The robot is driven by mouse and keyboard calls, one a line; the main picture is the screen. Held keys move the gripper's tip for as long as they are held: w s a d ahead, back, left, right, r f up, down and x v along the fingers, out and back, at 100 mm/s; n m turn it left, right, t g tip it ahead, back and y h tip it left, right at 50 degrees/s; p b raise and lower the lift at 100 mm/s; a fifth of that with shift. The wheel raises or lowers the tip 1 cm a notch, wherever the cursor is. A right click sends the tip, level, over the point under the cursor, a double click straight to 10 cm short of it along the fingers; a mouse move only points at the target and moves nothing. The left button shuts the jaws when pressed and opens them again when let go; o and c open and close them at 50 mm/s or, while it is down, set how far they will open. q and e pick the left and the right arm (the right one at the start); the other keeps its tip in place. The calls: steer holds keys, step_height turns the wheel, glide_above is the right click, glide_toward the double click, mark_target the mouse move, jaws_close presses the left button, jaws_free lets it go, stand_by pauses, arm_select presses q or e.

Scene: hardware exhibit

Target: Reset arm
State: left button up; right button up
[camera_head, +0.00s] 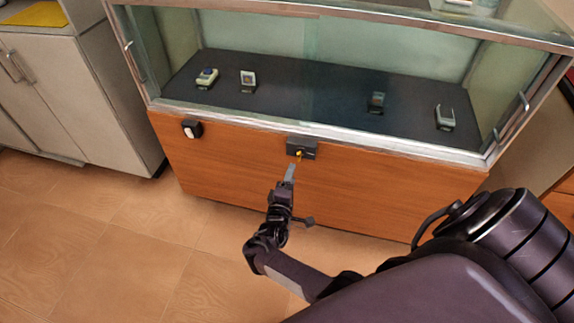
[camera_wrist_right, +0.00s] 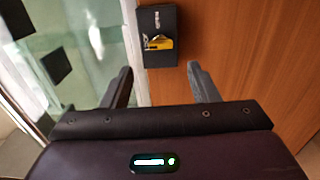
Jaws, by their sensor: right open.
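My right arm reaches from the lower right of the head view toward the wooden front of the display case. My right gripper (camera_head: 290,172) is just in front of a small black box (camera_head: 303,146) mounted near the top of that front. In the right wrist view the gripper (camera_wrist_right: 160,80) is open, with nothing between its fingers. The black box (camera_wrist_right: 158,25) with a yellow item (camera_wrist_right: 158,43) in it lies beyond the fingertips, apart from them. My left gripper is not in view.
The glass display case (camera_head: 330,130) holds several small devices on a dark shelf. A second black holder with a white item (camera_head: 193,129) is on the wood at left. A grey cabinet (camera_head: 90,95) stands at the left. Tiled floor (camera_head: 120,240) is clear.

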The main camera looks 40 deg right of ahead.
steer(key=s+a+f+m+g+y+p, duration=0.1)
steer(key=s+a+f+g+y+p, duration=0.2)
steer(key=s+f, duration=0.5)
steer(key=s+a+f+m+g+y+p, duration=0.1)
steer(key=s+a+f+y+p, duration=0.1)
steer(key=s+f+y+p, duration=0.45)
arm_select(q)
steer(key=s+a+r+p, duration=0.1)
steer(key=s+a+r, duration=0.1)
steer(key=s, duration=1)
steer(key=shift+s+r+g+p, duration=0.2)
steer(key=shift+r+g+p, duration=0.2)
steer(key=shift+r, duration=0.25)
arm_select(e)
steer(key=s+a+f+m+g+y, duration=0.1)
steer(key=s+a+f+g, duration=0.1)
steer(key=s, duration=0.7)
steer(key=s+a+f+m+g+y, duration=0.1)
steer(key=s+f, duration=0.3)
steer(key=s, duration=0.5)
steer(key=s+a+f+m+g+y, duration=0.2)
steer(key=s+a+f+g, duration=0.1)
steer(key=s, duration=0.6)
steer(key=shift+s+a+g, duration=0.4)
steer(key=shift+a, duration=0.1)
